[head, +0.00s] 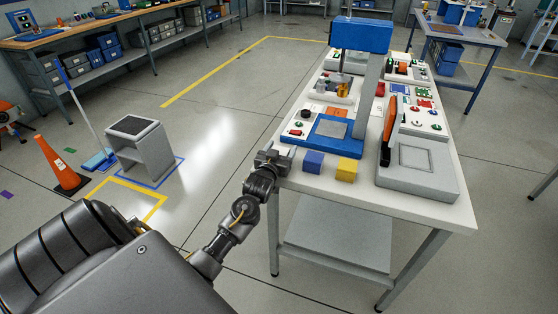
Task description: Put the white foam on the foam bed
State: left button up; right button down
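My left gripper (275,158) is at the near left corner of the white-topped table, left of a blue block (313,162) and a yellow block (346,169). Its fingers are small and merge with the pale tabletop, so I cannot tell whether they are open or shut. I cannot make out a white foam block; it may be hidden at the gripper. Behind the blocks, a blue press has a grey plate (331,128) on its base, which may be the foam bed. My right gripper is not in view.
A grey fixture (414,166) with an upright orange part stands at the table's near right. Several small devices fill the table's far part. A grey stool-like box (142,148), an orange cone (60,167) and a workbench (110,25) are at the left.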

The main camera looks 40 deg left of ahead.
aim_at(281, 148)
pick_arm(q)
jog(key=c, duration=0.8)
jog(key=shift+r, duration=0.45)
notch_tip(281, 148, up, 3)
jog(key=shift+f+b, duration=0.2)
jog(key=shift+b, duration=0.2)
jog(key=s+d+r, duration=0.2)
jog(key=r, duration=0.1)
jog(key=s+d+r, duration=0.1)
jog(key=s+r, duration=0.1)
jog(key=shift+r, duration=0.25)
jog(key=s+d+r, duration=0.1)
jog(key=s, duration=0.1)
jog(key=s+d+r, duration=0.1)
jog(key=s+d, duration=0.1)
jog(key=s, duration=0.1)
jog(key=s+d+r, duration=0.2)
jog(key=shift+s+d, duration=0.15)
